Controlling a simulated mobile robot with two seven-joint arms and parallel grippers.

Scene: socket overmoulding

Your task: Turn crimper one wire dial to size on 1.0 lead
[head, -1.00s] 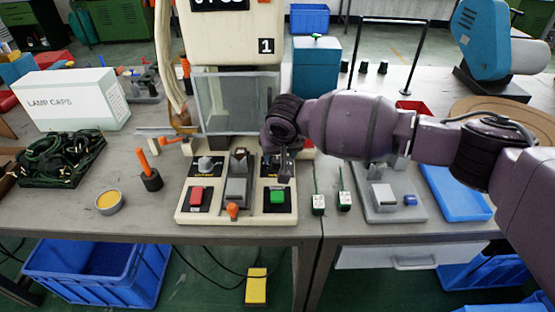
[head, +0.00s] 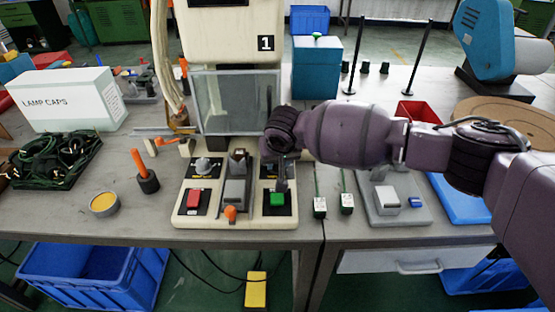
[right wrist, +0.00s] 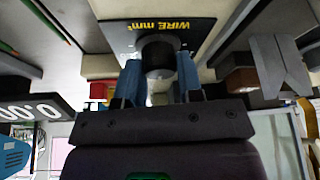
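Crimper one (head: 228,22) is the cream machine with a "1" on its front, in the head view. Its base carries a pale dial (head: 204,167) on the left, a red button (head: 194,199) and a green button (head: 277,199). The wire dial (right wrist: 158,58) is a dark round knob by a "WIRE mm²" label (right wrist: 158,27) in the right wrist view. My right gripper (right wrist: 160,75) has one blue finger on each side of it and looks closed on it. In the head view, my right gripper (head: 281,182) hides this dial. My left gripper and the 1.0 lead's marking are not visible.
A grey lever block (head: 236,190) stands between the buttons. A grey fixture (head: 388,203) and blue tray (head: 462,200) are further right. An orange-handled tool (head: 144,172) and tin (head: 104,203) stand left.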

